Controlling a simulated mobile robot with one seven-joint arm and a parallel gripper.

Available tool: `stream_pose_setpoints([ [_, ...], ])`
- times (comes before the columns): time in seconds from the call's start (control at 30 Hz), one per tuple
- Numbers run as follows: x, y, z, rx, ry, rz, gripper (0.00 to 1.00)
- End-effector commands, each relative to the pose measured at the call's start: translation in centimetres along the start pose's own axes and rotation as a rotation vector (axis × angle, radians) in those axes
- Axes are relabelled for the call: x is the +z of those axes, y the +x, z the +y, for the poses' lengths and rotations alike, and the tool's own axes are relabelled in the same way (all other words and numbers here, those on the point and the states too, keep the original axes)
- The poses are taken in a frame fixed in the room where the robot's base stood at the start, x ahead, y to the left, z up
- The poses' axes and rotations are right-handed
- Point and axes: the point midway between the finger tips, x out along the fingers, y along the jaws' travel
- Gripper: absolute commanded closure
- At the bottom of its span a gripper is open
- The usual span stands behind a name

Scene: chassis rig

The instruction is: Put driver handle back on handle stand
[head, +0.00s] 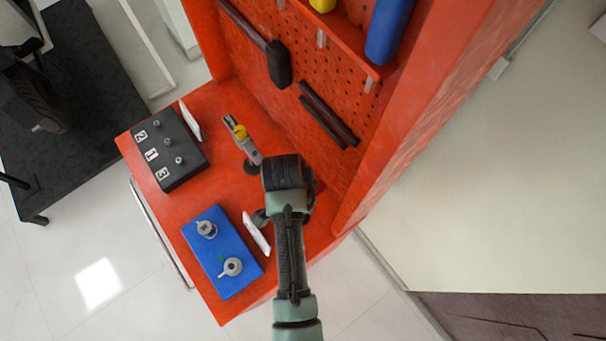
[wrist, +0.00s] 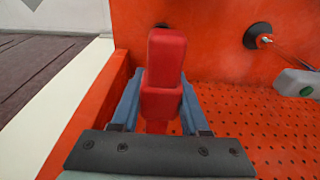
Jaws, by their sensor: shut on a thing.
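My gripper (wrist: 162,80) is shut on a red block-shaped piece, which I take to be the driver handle (wrist: 167,58). It rises between the two blue-grey fingers in the wrist view; its lower end is partly hidden. In the head view my gripper (head: 288,177) is over the back right of the red bench, its fingers mostly hidden by my wrist. A round black base with a thin rod (wrist: 257,36) shows at upper right in the wrist view, apart from the held piece; I cannot tell whether it is the handle stand.
A grey-and-yellow tool (head: 240,135) stands left of my gripper. A black block with numbered pegs (head: 168,150) and a blue mat (head: 208,262) with metal parts are on the bench (head: 205,100). The pegboard and a red side panel (head: 400,130) close off the back and right.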

Motion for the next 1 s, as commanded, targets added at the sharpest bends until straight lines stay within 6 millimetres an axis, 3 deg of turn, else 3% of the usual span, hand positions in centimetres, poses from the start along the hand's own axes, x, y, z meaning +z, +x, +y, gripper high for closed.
stream_pose_setpoints([
  [1.0,0.4,2.8,0.0,-0.001,0.000,0.001,1.00],
])
